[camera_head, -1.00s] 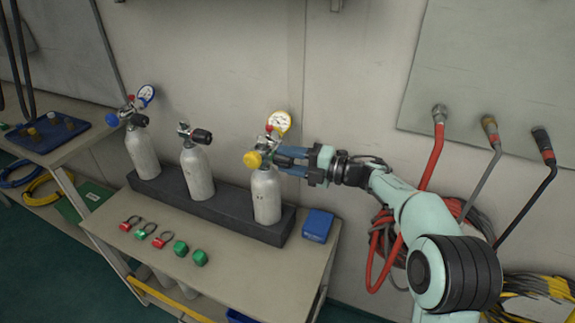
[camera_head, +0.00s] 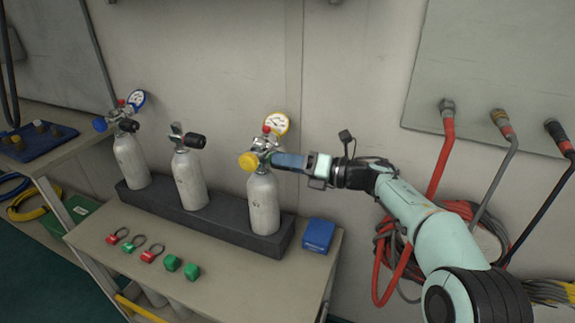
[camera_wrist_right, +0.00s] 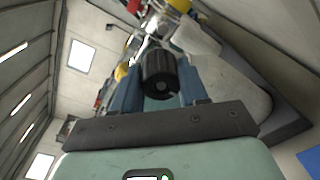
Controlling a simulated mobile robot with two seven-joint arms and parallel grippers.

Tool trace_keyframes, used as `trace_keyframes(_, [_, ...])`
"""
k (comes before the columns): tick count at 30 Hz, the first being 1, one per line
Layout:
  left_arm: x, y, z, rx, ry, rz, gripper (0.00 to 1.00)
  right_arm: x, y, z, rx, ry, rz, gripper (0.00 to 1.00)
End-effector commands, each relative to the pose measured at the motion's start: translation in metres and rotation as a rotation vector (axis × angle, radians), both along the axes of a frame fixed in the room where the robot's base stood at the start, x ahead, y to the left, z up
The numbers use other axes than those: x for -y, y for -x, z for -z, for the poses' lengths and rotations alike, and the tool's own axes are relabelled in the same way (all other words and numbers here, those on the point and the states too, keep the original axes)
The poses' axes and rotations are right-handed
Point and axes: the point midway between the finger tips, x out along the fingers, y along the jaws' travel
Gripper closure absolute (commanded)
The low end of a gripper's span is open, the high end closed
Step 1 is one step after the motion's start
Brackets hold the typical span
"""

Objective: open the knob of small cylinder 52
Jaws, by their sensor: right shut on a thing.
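Three small grey cylinders stand in a dark rack on the bench in the head view; I cannot read their numbers. The right-hand cylinder (camera_head: 263,203) carries a valve with a yellow knob (camera_head: 249,161) on its left, a red cap and a white-faced gauge (camera_head: 276,123). My right gripper (camera_head: 275,160) reaches in from the right at this valve. In the right wrist view its blue fingers (camera_wrist_right: 151,92) are shut on a black ribbed knob (camera_wrist_right: 158,72), one finger on each side. In the head view the fingers hide this knob. My left gripper is not in view.
The middle cylinder (camera_head: 189,180) and the left cylinder (camera_head: 131,160) stand in the same dark rack (camera_head: 215,221). A blue box (camera_head: 318,235) sits right of the rack. Red and green caps lie on the bench front (camera_head: 205,293). Hoses hang on the right wall.

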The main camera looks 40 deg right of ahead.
Motion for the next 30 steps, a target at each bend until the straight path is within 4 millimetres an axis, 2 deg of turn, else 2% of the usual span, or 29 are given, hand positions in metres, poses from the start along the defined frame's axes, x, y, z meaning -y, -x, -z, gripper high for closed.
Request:
trace_keyframes(19, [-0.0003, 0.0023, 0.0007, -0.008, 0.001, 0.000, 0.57, 0.0004, 0.0003, 0.0006, 0.023, 0.049, 0.000, 0.87])
trace_keyframes(20, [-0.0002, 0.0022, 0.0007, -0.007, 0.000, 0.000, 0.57, 0.0004, 0.0003, 0.0005, 0.023, 0.049, 0.000, 0.50])
trace_keyframes(21, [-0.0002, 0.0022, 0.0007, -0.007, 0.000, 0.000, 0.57, 0.0004, 0.0003, 0.0005, 0.023, 0.049, 0.000, 0.37])
trace_keyframes(22, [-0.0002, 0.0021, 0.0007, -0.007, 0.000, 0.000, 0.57, 0.0004, 0.0003, 0.0004, 0.023, 0.048, 0.000, 0.31])
trace_keyframes(30, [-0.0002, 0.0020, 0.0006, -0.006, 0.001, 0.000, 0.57, 0.0004, 0.0004, 0.0001, 0.023, 0.047, 0.001, 0.31])
